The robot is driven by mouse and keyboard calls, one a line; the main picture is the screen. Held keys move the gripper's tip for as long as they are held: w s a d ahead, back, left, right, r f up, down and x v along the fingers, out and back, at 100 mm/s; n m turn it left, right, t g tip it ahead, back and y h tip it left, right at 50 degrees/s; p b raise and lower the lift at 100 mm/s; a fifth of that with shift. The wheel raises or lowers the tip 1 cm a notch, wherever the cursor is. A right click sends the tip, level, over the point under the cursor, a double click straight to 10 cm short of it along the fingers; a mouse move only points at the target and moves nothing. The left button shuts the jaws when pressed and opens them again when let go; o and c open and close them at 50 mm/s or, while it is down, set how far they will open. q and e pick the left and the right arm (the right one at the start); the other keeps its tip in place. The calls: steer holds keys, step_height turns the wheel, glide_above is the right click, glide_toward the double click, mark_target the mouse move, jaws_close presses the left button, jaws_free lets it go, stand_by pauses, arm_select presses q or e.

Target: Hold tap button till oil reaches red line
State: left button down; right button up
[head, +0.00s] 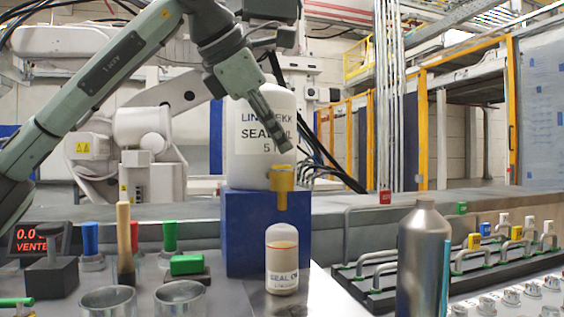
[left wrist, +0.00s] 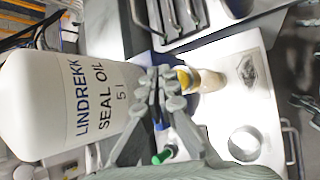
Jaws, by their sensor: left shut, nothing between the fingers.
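A large white bottle labelled Lindrekk Seal Oil 5 L (head: 255,165) stands on a blue block (head: 245,235); it also fills the left of the left wrist view (left wrist: 60,100). A yellow tap (head: 282,181) sits at its front right, also in the left wrist view (left wrist: 185,79). A small white bottle (head: 282,265) with a thin red line near its shoulder stands upright below the tap. I cannot tell its oil level. My left gripper (head: 284,146) is shut and empty, its tips just above the tap; whether they touch it is unclear. My right gripper is not in view.
A metal flask (head: 424,255) stands at the right, beside racks with coloured tags (head: 480,238). Left of the block are a wooden handle (head: 124,240), a green-topped piece (head: 187,264), two metal cups (head: 180,296) and a red display (head: 38,239).

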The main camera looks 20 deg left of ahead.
arm_select(q)
steer(key=shift+r+p, duration=1.95)
steer(key=shift+r, duration=0.45)
steer(key=shift+f, duration=0.1)
